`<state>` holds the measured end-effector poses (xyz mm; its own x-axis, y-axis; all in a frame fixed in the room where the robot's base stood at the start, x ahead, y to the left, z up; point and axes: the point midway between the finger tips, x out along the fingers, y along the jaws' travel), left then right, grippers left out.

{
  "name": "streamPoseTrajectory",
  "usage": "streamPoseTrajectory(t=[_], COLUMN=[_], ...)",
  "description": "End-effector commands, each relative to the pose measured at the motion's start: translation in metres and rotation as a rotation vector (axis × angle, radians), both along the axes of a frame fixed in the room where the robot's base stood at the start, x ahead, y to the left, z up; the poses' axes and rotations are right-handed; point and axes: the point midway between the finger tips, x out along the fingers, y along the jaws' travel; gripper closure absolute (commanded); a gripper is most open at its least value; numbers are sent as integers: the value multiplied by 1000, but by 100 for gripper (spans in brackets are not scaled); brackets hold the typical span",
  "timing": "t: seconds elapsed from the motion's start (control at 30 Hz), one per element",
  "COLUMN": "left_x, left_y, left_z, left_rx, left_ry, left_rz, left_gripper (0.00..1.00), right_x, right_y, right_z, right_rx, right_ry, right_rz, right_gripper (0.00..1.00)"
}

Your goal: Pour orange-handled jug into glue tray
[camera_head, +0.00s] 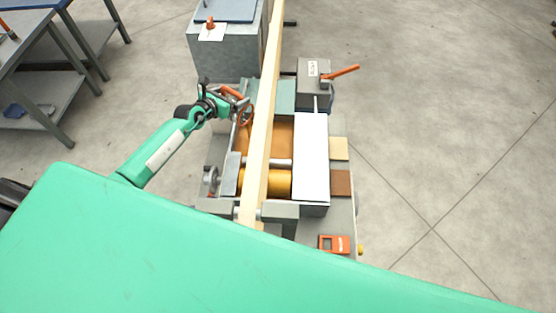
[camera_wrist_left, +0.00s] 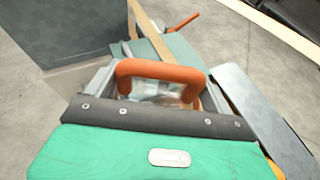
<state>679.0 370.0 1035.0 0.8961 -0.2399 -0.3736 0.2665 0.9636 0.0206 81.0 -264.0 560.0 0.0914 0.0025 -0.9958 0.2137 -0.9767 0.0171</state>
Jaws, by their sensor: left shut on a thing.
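The orange-handled jug shows mainly by its orange handle (camera_head: 234,92), at the left side of the machine. In the left wrist view the orange handle (camera_wrist_left: 160,70) arches across the middle, with a pale, see-through body partly showing under it. My left gripper (camera_head: 238,102) reaches in from the left and is shut on the jug. Most of the jug's body is hidden, so its fill and tilt cannot be told. A brown, trough-like surface (camera_head: 283,135) lies just right of the jug; it looks like the glue tray. My right gripper is not in view.
A long pale wooden beam (camera_head: 266,110) crosses over the machine close to my left gripper. A yellow roll (camera_head: 277,183) and a white panel (camera_head: 311,155) are nearby. A grey box with an orange lever (camera_head: 344,71) stands behind. Open floor lies to the right.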

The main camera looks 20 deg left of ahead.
Motion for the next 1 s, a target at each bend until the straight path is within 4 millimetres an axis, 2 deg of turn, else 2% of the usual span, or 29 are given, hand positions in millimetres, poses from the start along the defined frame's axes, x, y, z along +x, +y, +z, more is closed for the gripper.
streamPoseTrajectory(t=[0.03,0.1,0.4,0.53,0.87,1.0], left_x=[2,3,8,9,9,11], left_y=[5,10,30,35,36,42], left_z=[-5,-6,-2,2,5,0], left_rx=[-21,-66,-248,-300,-314,-373], left_ry=[4,15,67,82,86,101], left_rz=[1,0,1,0,0,1], left_gripper=[59,59,59,59,59,59], right_x=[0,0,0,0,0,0], right_y=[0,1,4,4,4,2], right_z=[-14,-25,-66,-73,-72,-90], right_rx=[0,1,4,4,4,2], right_ry=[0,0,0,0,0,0], right_rz=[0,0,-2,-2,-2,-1], right_gripper=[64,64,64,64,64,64])
